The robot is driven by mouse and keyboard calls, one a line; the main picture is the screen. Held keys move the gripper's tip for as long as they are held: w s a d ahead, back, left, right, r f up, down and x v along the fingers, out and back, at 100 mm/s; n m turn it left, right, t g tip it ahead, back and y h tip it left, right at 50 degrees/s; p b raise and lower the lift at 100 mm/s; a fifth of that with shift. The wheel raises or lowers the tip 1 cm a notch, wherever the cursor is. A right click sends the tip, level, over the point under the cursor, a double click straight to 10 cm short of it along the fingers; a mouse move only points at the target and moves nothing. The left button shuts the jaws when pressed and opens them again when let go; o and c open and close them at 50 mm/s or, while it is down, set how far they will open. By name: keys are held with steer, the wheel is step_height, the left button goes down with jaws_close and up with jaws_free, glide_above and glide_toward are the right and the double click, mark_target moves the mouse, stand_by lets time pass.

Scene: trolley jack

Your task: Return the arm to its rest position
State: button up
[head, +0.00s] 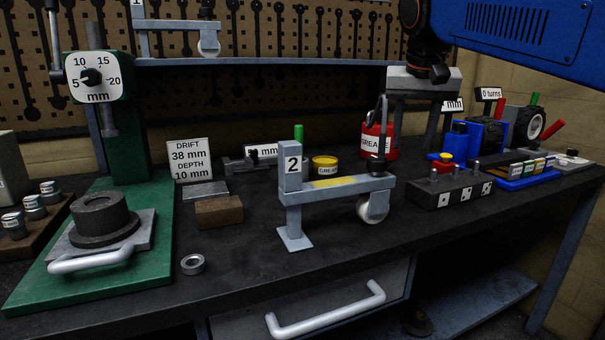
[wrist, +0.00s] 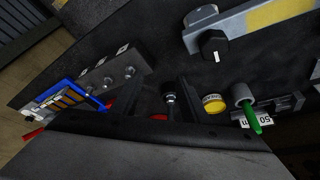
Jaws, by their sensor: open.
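My blue arm reaches in from the upper right in the head view. My gripper (head: 412,122) hangs fingers-down above the back of the bench, right of the red grease container (head: 375,142). The jaws are open, with nothing visibly held. In the wrist view, the two dark fingers of my gripper (wrist: 160,92) stand apart, and a black-topped part (wrist: 170,98) shows between them, below the gripper body. Whether a finger touches anything there cannot be told. The trolley jack frame marked 2 (head: 337,188) stands on the bench with its caster wheel at right.
A green press (head: 120,140) stands left. A yellow grease tin (head: 325,165), a brown block (head: 219,211) and a metal ring (head: 193,264) rest on the bench. A dark switch block (head: 449,188) and a blue tray (head: 525,175) lie right. The front-middle bench top is clear.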

steer(key=s+d+f+n, duration=0.1)
steer(key=s+d+f, duration=0.1)
steer(key=s+f, duration=1)
steer(key=s+d+f+n+y, duration=0.1)
steer(key=s+d+f+n, duration=0.1)
steer(key=s+f, duration=1.1)
step_height(320, 180, down, 8)
steer(key=shift+s+d+t, duration=0.2)
steer(key=shift+d+t, duration=0.1)
steer(key=shift+d, duration=0.45)
